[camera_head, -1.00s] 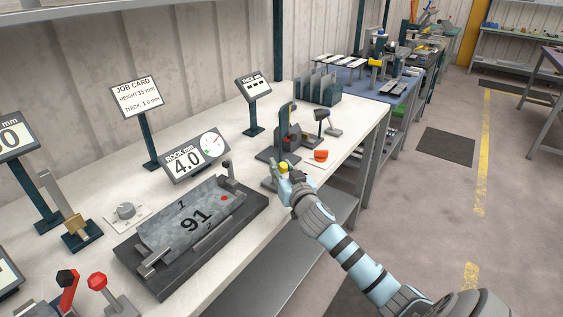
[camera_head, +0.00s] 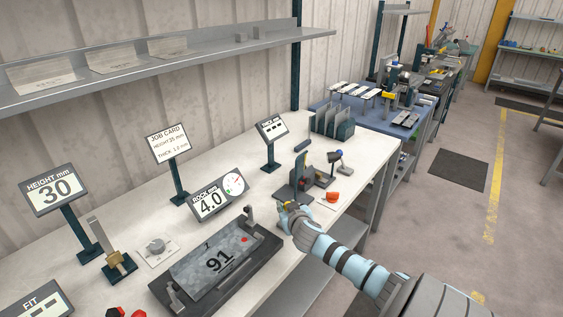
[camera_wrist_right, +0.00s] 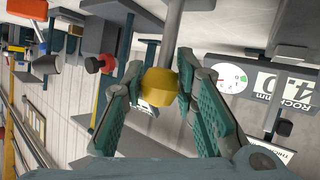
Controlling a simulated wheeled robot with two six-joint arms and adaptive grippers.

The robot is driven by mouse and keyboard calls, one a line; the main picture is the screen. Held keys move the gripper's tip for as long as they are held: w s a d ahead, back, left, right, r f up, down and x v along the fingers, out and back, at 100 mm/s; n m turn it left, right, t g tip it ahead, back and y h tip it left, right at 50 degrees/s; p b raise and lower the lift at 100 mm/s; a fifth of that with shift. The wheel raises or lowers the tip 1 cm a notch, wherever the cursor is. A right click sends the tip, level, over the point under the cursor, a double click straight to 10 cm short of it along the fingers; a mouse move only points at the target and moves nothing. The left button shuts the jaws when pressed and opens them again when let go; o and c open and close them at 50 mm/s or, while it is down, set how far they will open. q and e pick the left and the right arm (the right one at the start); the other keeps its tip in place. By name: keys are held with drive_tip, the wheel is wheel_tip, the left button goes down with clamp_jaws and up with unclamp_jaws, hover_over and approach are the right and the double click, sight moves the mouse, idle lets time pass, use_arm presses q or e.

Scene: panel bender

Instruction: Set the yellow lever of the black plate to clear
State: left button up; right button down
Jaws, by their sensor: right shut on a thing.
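The yellow lever's knob (camera_wrist_right: 158,88) sits on a grey shaft in the right wrist view. My right gripper (camera_wrist_right: 158,72) has its green pads on both sides of this knob and is shut on it. In the head view my right gripper (camera_head: 287,207) is at the near side of a dark upright plate (camera_head: 296,184) on the bench, and only a little of the yellow knob (camera_head: 286,204) shows. The lever's marks and its clear position cannot be read. My left gripper is not in view.
An orange dome (camera_head: 333,197) is close on the right, near the bench edge.

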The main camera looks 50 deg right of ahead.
drive_tip(key=c, duration=1.3)
unclamp_jaws()
drive_tip(key=v, duration=1.2)
drive_tip(key=shift+d, duration=0.1)
